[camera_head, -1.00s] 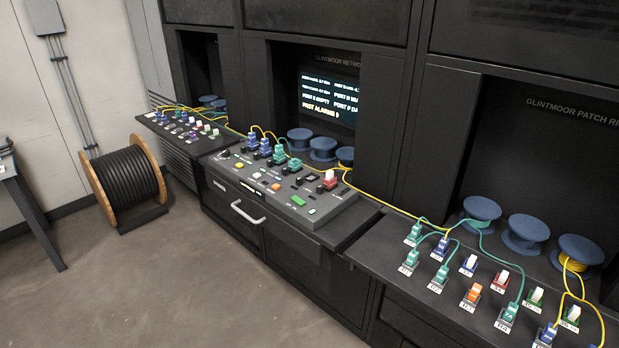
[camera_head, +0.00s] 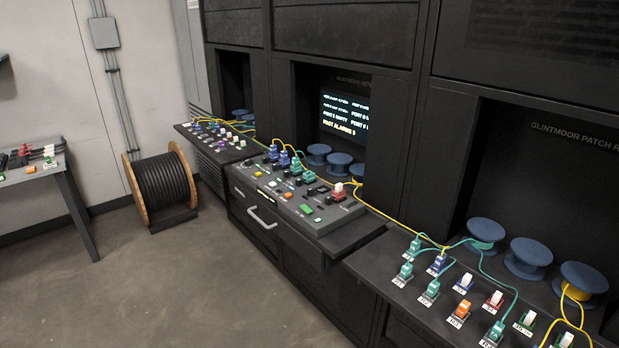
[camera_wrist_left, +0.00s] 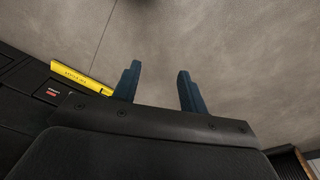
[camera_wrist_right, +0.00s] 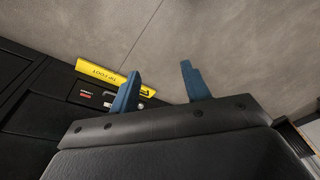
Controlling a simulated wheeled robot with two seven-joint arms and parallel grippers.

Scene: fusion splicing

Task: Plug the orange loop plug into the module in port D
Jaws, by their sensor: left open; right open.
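An orange plug (camera_head: 460,310) stands in the front row of the right patch panel in the head view. I cannot tell from its shape whether it is the loop plug. The middle console (camera_head: 345,228) carries blue, teal and red modules and buttons; which one is port D is too small to read. A screen (camera_head: 345,117) above it lists port states. My left gripper (camera_wrist_left: 158,68) is open and empty above bare floor. My right gripper (camera_wrist_right: 162,72) is also open and empty above the floor. Neither gripper shows in the head view.
The right panel (camera_head: 365,262) holds several other plugs and teal and yellow cables, with blue spools (camera_head: 528,255) behind. A cable drum (camera_head: 165,185) stands on the floor. A side table (camera_head: 70,190) with small items is at left. The floor in front is clear.

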